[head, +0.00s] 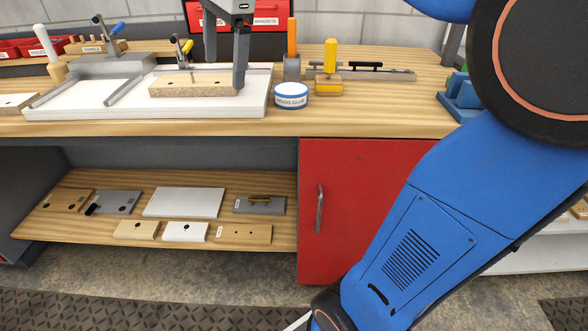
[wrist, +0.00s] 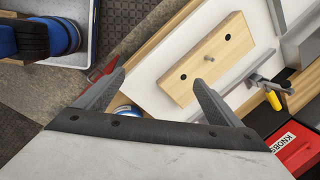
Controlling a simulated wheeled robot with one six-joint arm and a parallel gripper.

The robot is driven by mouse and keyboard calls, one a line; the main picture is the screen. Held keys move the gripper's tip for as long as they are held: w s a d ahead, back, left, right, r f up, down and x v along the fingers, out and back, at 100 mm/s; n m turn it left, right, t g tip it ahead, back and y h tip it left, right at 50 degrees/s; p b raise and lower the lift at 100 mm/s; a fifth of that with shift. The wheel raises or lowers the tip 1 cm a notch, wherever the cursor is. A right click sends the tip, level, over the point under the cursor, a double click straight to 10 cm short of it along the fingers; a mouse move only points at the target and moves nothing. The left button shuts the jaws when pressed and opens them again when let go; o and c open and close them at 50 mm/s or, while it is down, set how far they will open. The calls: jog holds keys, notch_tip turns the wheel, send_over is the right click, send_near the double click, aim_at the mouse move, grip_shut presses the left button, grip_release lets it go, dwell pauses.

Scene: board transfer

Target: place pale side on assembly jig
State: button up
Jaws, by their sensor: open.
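The pale side, a light wooden board (head: 190,86), lies flat on the white base of the assembly jig (head: 62,108), right of a grey rail. In the wrist view the board (wrist: 205,70) shows two dark holes and a small grey peg or knob between them. My gripper (head: 225,76) is open over the board's right end, with one finger in front of that end in the head view. In the wrist view the open fingers (wrist: 158,82) are empty and apart from the board. The exact height above the board is hard to tell.
A wood glue tub (head: 291,95) stands close to the jig's right end. A yellow-handled clamp (head: 181,50) stands behind the board. The red box (head: 262,14) is behind my gripper. Several boards, including a white panel (head: 184,202), lie on the lower shelf.

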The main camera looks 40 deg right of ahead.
jog(key=s+f+n, duration=0.3)
jog(key=s, duration=0.1)
jog(key=s+d+f+n+t, duration=0.1)
jog(key=s+f+n, duration=0.1)
jog(key=s+f, duration=0.2)
jog(key=s+d+f+n, duration=0.1)
jog(key=s+f+n, duration=0.2)
jog(key=s+f, duration=0.1)
jog(key=shift+f+n+h, duration=0.25)
jog(key=shift+n+h, duration=0.05)
jog(key=s+d+f+n+t, duration=0.1)
jog(key=s+f+n, duration=0.7)
jog(key=f, duration=0.5)
jog(key=shift+s+d+f+t, duration=0.2)
jog(key=shift+s+t, duration=0.1)
jog(key=shift+s, duration=0.5)
